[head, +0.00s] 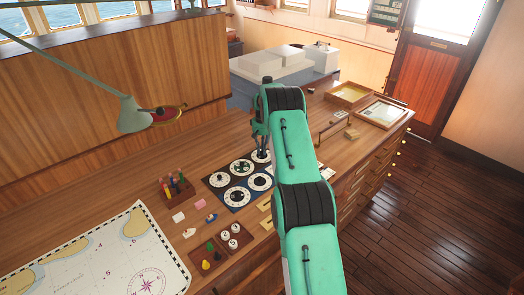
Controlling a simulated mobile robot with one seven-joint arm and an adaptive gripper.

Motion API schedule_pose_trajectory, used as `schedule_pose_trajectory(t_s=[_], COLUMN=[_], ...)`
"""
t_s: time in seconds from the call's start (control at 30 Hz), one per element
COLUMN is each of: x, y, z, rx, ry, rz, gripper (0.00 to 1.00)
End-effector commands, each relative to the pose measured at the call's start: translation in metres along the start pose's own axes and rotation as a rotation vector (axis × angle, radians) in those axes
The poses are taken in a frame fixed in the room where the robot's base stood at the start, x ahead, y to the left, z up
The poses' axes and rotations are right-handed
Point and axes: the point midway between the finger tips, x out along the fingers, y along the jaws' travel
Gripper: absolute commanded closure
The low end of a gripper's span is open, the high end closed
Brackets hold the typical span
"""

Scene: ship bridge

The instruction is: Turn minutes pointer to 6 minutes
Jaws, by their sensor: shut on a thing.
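A dark panel (250,174) with several round white dials lies on the wooden desk, near the middle of the head view. My gripper (261,151) points down at the upper right dial (256,158), at the panel's far edge. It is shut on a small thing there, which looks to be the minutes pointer. The fingertips and most of that dial are hidden, so the pointer's reading cannot be told.
A rack of coloured pegs (177,187) stands left of the panel. A chart (100,260) covers the near left. Small blocks and a tray of round white pieces (234,237) lie nearby. A green lamp (131,116) overhangs the desk. Framed trays (382,111) lie far right.

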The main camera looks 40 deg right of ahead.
Motion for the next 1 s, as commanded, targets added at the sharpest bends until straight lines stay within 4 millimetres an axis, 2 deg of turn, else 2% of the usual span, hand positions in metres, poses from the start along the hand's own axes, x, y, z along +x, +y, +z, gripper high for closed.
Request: schedule_pose_trajectory(t_s=[0.3, 0.33, 0.4, 0.77, 1.0], x=[-0.001, -0.001, -0.001, -0.002, -0.017], y=[0.0, 0.0, 0.0, 0.0, 0.0], z=[-0.001, -0.001, -0.001, 0.0, -0.001], rx=[-0.001, -0.001, 0.0, 0.0, 0.0], ry=[0.002, 0.002, 0.001, 0.001, 0.002], rz=[0.0, 0.0, 0.0, 0.0, 0.0], gripper=[1.0, 0.76, 0.63, 0.63, 0.63])
